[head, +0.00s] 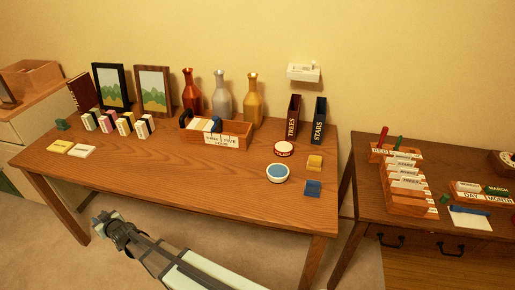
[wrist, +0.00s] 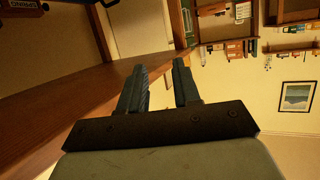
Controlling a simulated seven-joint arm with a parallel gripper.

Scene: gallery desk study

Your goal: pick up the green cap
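I cannot tell for sure which thing is the green cap. Small green things in the head view are a dark green piece (head: 62,124) at the desk's left end, a green upright piece (head: 398,143) at the card box on the right table, and a small green piece (head: 444,198) beside that box. My gripper (head: 104,222) is low in front of the desk's left part, away from all of them. In the wrist view my gripper (wrist: 159,72) has its two fingers apart with nothing between them.
The wooden desk (head: 200,180) holds frames, vases, a divided box (head: 238,131), a blue-topped round tin (head: 278,172) and small blocks. The right table (head: 360,182) holds the card box (head: 404,207) and calendar blocks (head: 470,196). The desk's front middle is clear.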

